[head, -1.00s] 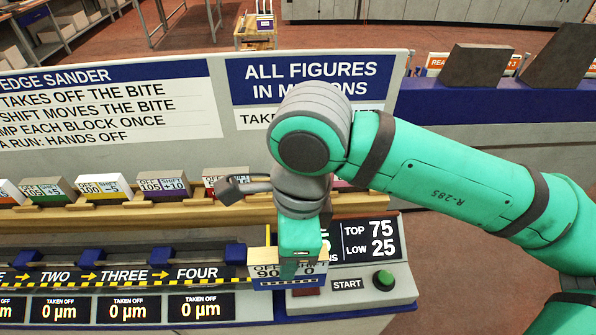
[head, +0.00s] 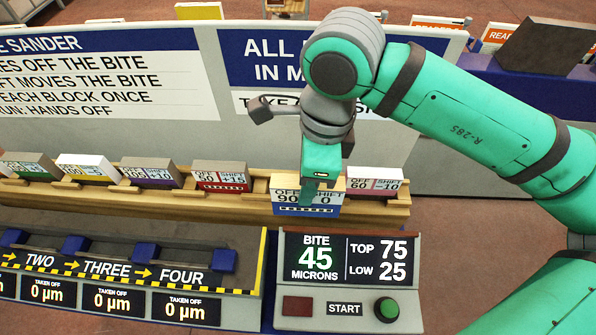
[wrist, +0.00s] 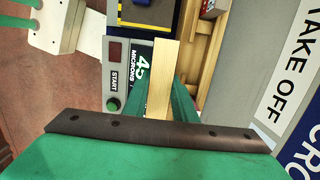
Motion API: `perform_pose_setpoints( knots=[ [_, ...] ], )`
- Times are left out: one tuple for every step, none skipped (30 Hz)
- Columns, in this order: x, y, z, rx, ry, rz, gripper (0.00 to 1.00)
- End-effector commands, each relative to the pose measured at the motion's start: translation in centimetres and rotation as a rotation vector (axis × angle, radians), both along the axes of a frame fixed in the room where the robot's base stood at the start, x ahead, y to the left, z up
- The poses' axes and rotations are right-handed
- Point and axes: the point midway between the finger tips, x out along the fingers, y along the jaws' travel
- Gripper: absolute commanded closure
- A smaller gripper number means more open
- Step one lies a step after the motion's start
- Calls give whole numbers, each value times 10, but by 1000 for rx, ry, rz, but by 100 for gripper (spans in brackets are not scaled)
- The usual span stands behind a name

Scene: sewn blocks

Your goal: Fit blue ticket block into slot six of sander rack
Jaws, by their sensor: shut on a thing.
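The slot beneath is hidden.
Purple (head: 150,173), yellow (head: 88,169) and green (head: 30,166) blocks stand farther left in the rack. In front is the sander console with a BITE 45 display (head: 312,258) and green START button (head: 387,309). A sign panel (head: 100,75) rises behind.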

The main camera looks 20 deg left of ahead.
Motion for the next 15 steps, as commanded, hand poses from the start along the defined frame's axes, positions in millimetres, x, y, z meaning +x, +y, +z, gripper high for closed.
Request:
perform_pose_setpoints(
  knots=[
    [9,7,-4,2,3,1,100],
    [15,10,-7,1,2,1,100],
    [22,14,-11,2,3,0,100],
    [27,17,-14,2,3,0,100],
    [33,21,-17,2,3,0,100],
    [40,25,-20,2,3,2,100],
    [46,28,-23,3,2,0,100],
    [51,31,-26,1,2,0,100],
    [58,35,-30,2,2,0,100],
    [61,37,-36,2,3,0,100],
    [64,39,-42,2,4,1,100],
    [69,41,-49,1,2,1,100],
    [72,43,-53,1,2,0,100],
    [76,45,-58,1,3,-1,100],
    [79,47,-63,1,2,0,100]
  ],
)
